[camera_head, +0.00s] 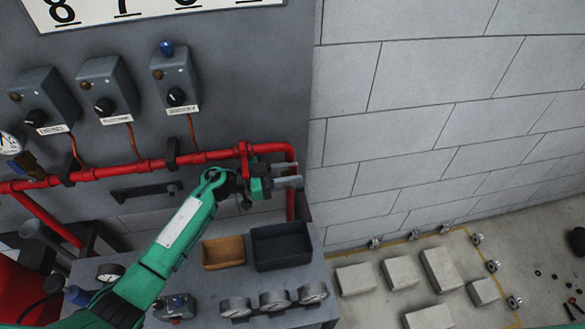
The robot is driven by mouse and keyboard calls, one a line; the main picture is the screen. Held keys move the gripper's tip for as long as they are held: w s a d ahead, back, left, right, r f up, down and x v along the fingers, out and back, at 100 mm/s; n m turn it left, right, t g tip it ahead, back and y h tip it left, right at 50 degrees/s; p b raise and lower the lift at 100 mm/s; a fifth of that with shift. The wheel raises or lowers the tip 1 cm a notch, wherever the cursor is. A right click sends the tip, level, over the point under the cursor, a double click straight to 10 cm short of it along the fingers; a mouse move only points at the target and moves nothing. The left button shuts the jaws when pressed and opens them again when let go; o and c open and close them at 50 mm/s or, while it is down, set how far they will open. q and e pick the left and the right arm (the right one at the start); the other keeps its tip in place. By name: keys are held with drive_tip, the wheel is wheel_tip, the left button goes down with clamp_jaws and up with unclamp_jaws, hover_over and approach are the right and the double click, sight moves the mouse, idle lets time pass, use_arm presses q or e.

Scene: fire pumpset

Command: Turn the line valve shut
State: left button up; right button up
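A red pipe (110,172) runs along the grey panel and bends down at its right end. A red fitting (243,150) sits on the pipe near that bend; I cannot tell whether it is the line valve, and no handle shows clearly there. My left gripper (293,175) is at the pipe's right end, in front of the bend and just right of the fitting. Its two grey fingers are parted, with nothing seen between them. The gripper body and wrist hide part of the pipe. A brown-handled part (28,165) is at the pipe's far left. My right gripper is not in view.
Several control boxes with black knobs (176,97) are on the panel above the pipe. Below, a grey bench (215,285) holds a brown tray (224,252), a dark tray (282,247) and round gauges (274,301). Pale blocks (400,272) lie on the floor at right.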

use_arm(q)
drive_tip(key=shift+w+d, duration=0.1)
drive_tip(key=shift+d, duration=0.4)
clamp_jaws()
